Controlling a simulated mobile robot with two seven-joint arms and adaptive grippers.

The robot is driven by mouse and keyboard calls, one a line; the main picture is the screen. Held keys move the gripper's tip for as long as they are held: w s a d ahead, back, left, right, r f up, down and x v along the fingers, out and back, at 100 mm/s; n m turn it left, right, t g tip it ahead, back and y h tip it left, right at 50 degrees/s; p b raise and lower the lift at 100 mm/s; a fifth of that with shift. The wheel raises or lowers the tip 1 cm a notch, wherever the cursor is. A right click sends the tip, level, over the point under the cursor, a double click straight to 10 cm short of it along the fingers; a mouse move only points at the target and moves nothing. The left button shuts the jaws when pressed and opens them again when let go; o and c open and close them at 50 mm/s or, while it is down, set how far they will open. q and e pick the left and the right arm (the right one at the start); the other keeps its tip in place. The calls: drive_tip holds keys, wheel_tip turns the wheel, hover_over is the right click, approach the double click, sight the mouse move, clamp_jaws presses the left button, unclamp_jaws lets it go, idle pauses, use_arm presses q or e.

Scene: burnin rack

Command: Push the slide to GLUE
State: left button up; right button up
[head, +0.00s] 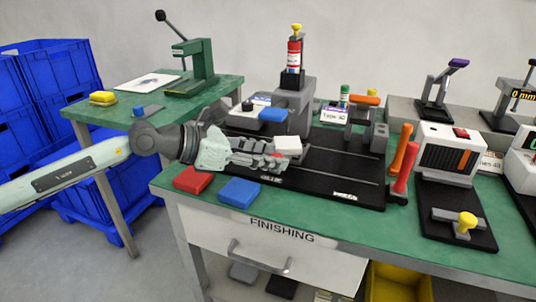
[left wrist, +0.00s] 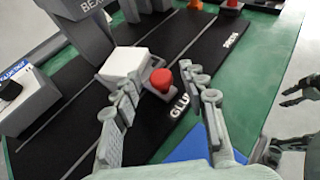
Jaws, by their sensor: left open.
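The slide is a white plate (left wrist: 126,62) with a red knob (left wrist: 161,80) on a grey block, sitting on the black track (left wrist: 215,45). Its white plate (head: 288,144) also shows in the head view. The GLUE label (left wrist: 180,106) lies on the track's edge close to the knob. My left gripper (head: 278,157) is open at the slide; in the left wrist view its fingers (left wrist: 158,88) stand on either side of the knob. Contact is unclear. Part of my right gripper (left wrist: 296,115) shows at the right edge of the left wrist view, fingers apart.
A red pad (head: 193,179) and a blue pad (head: 240,191) lie before the track. Behind stands a grey press (head: 295,100). The track's PRESS end (head: 345,195) looks clear.

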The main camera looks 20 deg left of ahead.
use_arm(q)
drive_tip(key=shift+s+a, duration=0.1)
drive_tip(key=shift+a, duration=0.05)
drive_tip(key=v, duration=0.5)
drive_tip(key=shift+s+a, duration=0.2)
drive_tip(key=shift+s, duration=0.15)
drive_tip(key=shift+s+a+r, duration=0.4)
drive_tip(key=shift+a+r, duration=0.05)
